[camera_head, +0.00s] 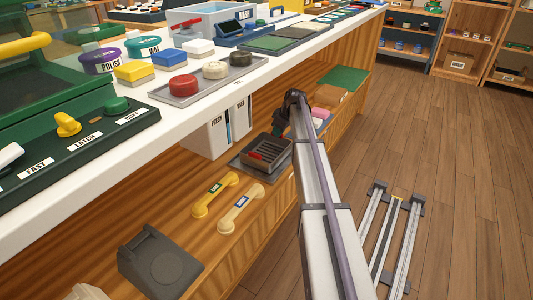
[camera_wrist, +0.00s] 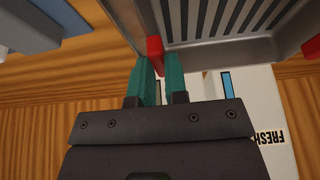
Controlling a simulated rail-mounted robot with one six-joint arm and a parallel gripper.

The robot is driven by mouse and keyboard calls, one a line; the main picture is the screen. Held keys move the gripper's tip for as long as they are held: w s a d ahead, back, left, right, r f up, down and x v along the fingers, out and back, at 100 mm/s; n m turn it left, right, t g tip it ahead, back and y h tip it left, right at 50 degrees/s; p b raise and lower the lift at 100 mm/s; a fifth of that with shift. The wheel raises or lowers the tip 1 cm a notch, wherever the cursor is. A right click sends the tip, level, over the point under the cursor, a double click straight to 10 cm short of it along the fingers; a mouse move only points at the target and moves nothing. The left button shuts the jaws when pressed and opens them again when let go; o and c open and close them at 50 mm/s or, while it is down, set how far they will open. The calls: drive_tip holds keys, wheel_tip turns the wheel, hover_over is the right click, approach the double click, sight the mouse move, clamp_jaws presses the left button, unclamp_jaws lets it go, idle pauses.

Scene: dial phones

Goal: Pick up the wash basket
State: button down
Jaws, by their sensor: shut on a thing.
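The wash basket (camera_head: 270,150) is a grey metal basket with a slotted bottom and red handles. In the head view it is over a dark tray (camera_head: 240,161) on the lower shelf. In the wrist view the basket (camera_wrist: 220,48) is at the top, close up. My gripper (camera_wrist: 156,64) has teal fingers closed on either side of its near red handle (camera_wrist: 155,47). A second red handle (camera_wrist: 312,46) shows at the right edge. I cannot tell if the basket is clear of the tray.
White boxes marked FRESH and USED (camera_head: 213,134) stand directly beside the basket. Two phone handsets (camera_head: 214,194) and a dark dial phone (camera_head: 160,258) lie nearer on the shelf. The white counter (camera_head: 190,112) overhangs the shelf. Metal rails (camera_head: 392,235) lie on the floor to the right.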

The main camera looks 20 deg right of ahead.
idle(0.4)
wheel_tip(320, 180, up, 10)
drive_tip(key=p, duration=1)
